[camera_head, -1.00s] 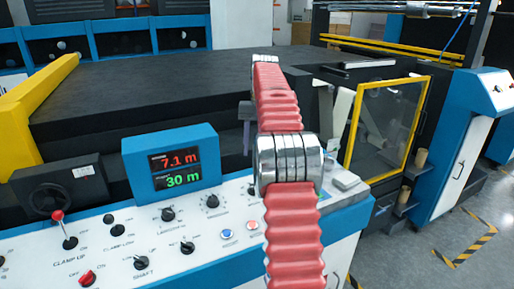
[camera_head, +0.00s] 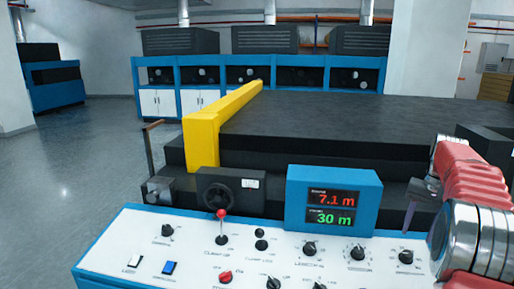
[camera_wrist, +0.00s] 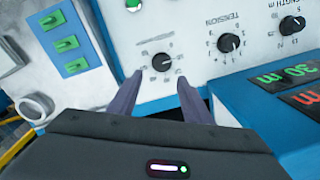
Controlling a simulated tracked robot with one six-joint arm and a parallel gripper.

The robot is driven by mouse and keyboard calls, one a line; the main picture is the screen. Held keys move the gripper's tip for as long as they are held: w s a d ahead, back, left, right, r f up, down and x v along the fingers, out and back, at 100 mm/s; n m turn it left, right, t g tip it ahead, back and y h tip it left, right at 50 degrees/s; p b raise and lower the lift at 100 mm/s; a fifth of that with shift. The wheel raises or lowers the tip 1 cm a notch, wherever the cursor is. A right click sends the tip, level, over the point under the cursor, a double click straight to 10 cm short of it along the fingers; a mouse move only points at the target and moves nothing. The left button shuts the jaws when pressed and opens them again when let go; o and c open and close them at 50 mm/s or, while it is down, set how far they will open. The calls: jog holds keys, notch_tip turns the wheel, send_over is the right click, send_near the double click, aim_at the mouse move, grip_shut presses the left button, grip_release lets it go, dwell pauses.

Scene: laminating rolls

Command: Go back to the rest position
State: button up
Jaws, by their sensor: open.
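My gripper (camera_wrist: 159,88) is open and empty. In the wrist view its two dark fingers are apart, and a small black knob (camera_wrist: 161,62) shows on the panel beyond the gap. I cannot tell how far the fingertips are from the panel. In the head view my arm shows at the right edge, over the right end of the white control panel (camera_head: 203,255). A dark finger of the gripper shows beside the arm there; the rest of it is hidden.
The display box (camera_head: 333,203) reads 7.1 m and 30 m. A red-tipped lever (camera_head: 221,228) and several knobs stand on the panel. A yellow bar (camera_head: 203,140) edges the dark machine bed (camera_head: 320,122). Open grey floor (camera_head: 75,170) lies at the left.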

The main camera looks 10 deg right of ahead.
jog(key=s+a+n+t, duration=0.1)
jog(key=s+a+n, duration=0.1)
jog(key=s+a, duration=0.6)
jog(key=s+a+n+t, duration=0.2)
jog(key=s+a, duration=0.6)
jog(key=a, duration=1)
jog(key=s+a+r+n+t, duration=0.1)
jog(key=s+a+n, duration=0.3)
jog(key=s+a, duration=0.5)
jog(key=a+t, duration=0.1)
jog(key=a, duration=0.3)
jog(key=shift+h, duration=0.3)
jog(key=shift+d, duration=0.1)
